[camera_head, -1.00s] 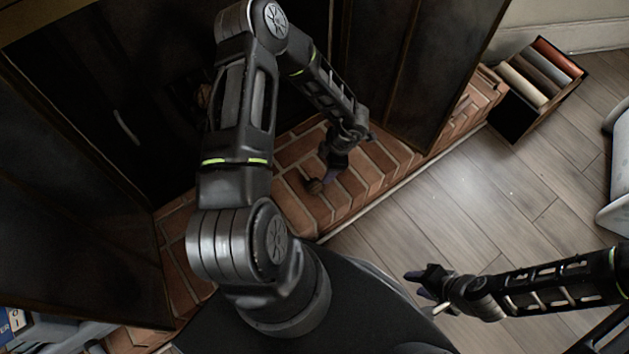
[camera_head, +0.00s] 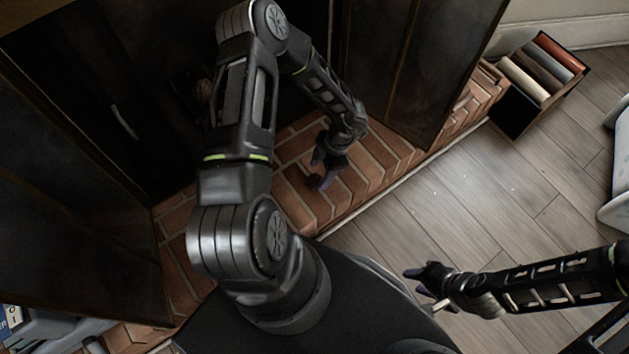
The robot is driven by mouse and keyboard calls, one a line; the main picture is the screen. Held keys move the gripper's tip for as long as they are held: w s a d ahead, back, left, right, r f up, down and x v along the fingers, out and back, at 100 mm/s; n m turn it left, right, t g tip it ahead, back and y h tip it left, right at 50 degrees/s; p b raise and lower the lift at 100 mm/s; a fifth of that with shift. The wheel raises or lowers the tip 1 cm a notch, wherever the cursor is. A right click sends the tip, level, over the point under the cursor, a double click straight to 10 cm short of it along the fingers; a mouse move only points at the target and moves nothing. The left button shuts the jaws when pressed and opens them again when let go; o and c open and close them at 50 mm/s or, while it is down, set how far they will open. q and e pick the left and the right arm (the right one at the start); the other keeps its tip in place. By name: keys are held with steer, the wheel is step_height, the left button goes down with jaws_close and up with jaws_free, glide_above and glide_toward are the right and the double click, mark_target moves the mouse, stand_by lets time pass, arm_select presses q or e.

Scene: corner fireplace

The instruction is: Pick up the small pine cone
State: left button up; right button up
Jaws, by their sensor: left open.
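The small pine cone (camera_head: 313,182) is a small dark brown lump on the brick hearth, largely hidden by my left gripper. My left gripper (camera_head: 321,178) reaches down over the hearth with its jaws open, right at the pine cone. I cannot tell whether the fingers touch it. My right gripper (camera_head: 420,283) is over the wooden floor at lower right, away from the hearth, with its fingers apart and nothing seen between them.
The brick hearth (camera_head: 370,170) runs diagonally along dark fireplace panels (camera_head: 425,70). A brownish round object (camera_head: 203,90), partly behind my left arm, sits in the dark firebox. A black box (camera_head: 520,112) with rolled or bound items stands at upper right. The wooden floor (camera_head: 460,205) is clear.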

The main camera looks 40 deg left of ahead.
mark_target(317, 175)
arm_select(q)
steer(key=b+x, duration=0.2)
steer(key=x, duration=0.2)
steer(key=shift+f, duration=0.15)
steer(key=shift+s+a+f, duration=0.1)
steer(key=shift+a+f, duration=0.1)
steer(key=shift+f, duration=0.2)
steer(key=shift+c, duration=0.2)
jaws_close()
stand_by(0.6)
